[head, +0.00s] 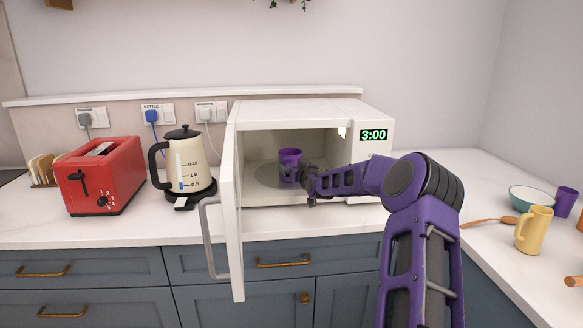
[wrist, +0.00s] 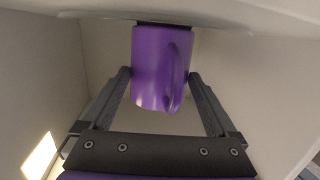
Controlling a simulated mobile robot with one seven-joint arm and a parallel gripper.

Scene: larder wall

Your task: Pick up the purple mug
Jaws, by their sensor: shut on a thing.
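The purple mug (head: 289,158) is inside the open microwave (head: 310,114), over the round turntable (head: 262,176). My gripper (head: 306,176) reaches in from the right and is shut on the mug. In the wrist view, the mug (wrist: 152,70) sits between the two fingers of my gripper (wrist: 160,82), with its handle facing the camera. I cannot tell whether the mug's base touches the turntable. Part of the mug is hidden behind my gripper in the head view. Another purple cup (head: 566,202) stands on the counter at far right.
The microwave door (head: 231,200) stands open toward me, left of my arm. A kettle (head: 189,165) and red toaster (head: 102,177) stand left of it. A yellow mug (head: 533,231), teal bowl (head: 531,200) and wooden spoon (head: 490,221) are on the right counter.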

